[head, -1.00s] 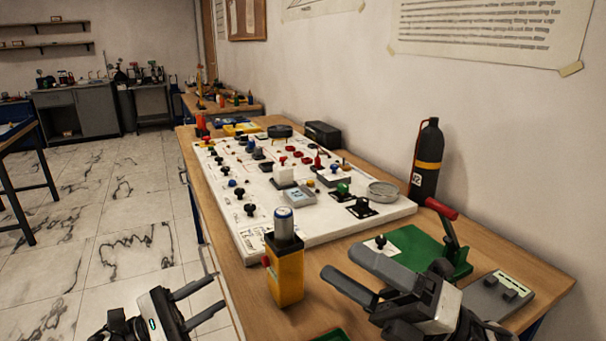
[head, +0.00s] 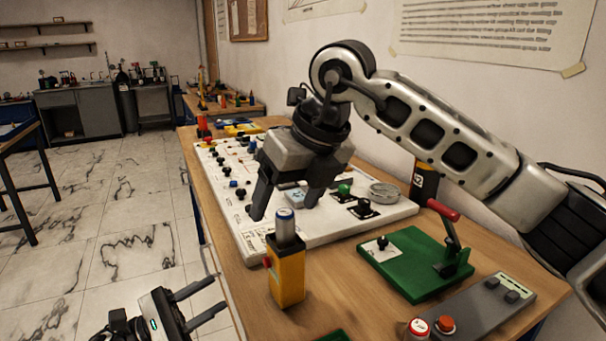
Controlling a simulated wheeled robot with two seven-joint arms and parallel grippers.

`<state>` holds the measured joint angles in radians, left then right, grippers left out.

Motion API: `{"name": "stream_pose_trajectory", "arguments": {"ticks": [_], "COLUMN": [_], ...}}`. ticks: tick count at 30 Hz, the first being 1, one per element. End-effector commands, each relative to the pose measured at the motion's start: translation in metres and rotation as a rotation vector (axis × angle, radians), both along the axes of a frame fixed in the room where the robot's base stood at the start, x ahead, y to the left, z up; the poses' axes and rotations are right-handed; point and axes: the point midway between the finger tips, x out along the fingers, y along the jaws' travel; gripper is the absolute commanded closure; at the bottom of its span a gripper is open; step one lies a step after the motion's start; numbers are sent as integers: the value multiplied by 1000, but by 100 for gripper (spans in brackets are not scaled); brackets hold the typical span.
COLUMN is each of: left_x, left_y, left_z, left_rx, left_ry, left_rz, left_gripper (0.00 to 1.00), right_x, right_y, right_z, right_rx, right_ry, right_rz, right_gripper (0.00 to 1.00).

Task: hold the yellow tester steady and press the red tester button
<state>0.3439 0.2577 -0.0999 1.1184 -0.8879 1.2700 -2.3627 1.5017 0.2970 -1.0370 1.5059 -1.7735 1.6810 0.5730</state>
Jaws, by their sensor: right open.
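The yellow tester (head: 288,277) stands upright near the left edge of the wooden table, with a grey cylinder with a blue top on it. Its red button (head: 266,262) is on its left side. My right gripper (head: 284,206) is open and points down, with its fingers above and behind the tester's top. It looks empty, and I cannot tell whether it touches the tester. My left gripper (head: 217,292) is open and empty, to the left of the tester, off the table edge and apart from the button.
A white board (head: 262,243) with knobs and switches lies behind the tester. A green plate (head: 408,275) with a red-handled lever (head: 443,210) is at right. A grey box (head: 470,310) and red buttons (head: 445,324) are at front right.

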Motion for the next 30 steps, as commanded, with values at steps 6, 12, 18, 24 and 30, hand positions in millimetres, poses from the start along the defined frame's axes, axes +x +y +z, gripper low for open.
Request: {"name": "stream_pose_trajectory", "arguments": {"ticks": [6,12,18,24,30], "left_x": [0,0,0,0,0], "left_y": [0,0,0,0,0], "left_z": [0,0,0,0,0], "left_rx": [0,0,0,0,0], "left_ry": [0,0,0,0,0], "left_rz": [0,0,0,0,0], "left_gripper": [64,64,64,64,64], "right_x": [16,24,37,51,63], "right_y": [-19,-18,-10,-4,2], "right_z": [24,6,-30,-68,-99], "right_rx": [-116,-123,-121,-119,-120], "right_ry": [-78,-79,-78,-78,-80], "right_rz": [-135,-145,-140,-141,-141], "right_gripper": [25,25,25,25,25]}}
